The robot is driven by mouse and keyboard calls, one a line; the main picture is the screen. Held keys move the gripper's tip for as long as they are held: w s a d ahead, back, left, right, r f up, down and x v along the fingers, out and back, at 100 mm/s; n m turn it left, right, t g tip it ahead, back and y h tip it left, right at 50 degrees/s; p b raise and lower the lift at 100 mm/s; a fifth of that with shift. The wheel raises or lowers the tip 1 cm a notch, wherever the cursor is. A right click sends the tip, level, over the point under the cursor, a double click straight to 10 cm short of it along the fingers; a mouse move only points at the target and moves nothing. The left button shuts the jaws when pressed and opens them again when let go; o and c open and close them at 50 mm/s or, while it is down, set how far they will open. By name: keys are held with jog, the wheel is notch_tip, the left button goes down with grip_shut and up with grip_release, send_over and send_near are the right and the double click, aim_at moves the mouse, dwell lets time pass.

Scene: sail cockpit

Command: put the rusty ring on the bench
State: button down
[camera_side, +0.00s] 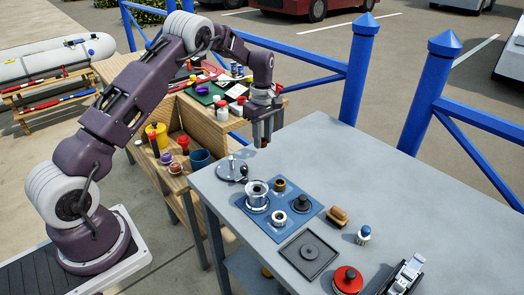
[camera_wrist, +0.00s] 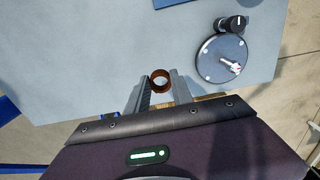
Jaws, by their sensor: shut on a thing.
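A small rusty brown ring (camera_wrist: 160,80) sits between my fingertips in the wrist view. My gripper (camera_wrist: 158,84) is shut on it, one finger on each side. In the side view my gripper (camera_side: 262,142) points down near the far left corner of the grey bench (camera_side: 330,170). The grey bench top (camera_wrist: 110,50) shows beyond the ring in the wrist view. How high the ring is above it is hard to tell.
A round metal plate (camera_side: 231,170) lies near the bench's left edge. A blue mat (camera_side: 262,220) holds several round parts, one a brass-brown ring (camera_side: 279,185). A black tray (camera_side: 308,254) and a red-topped part (camera_side: 347,280) are nearer. The far right bench top is clear. A wooden shelf unit (camera_side: 180,185) stands left.

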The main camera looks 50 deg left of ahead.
aim_at(263, 157)
jog(key=shift+f, duration=2.25)
jog(key=shift+f, duration=0.1)
jog(key=c, duration=1.1)
grip_release()
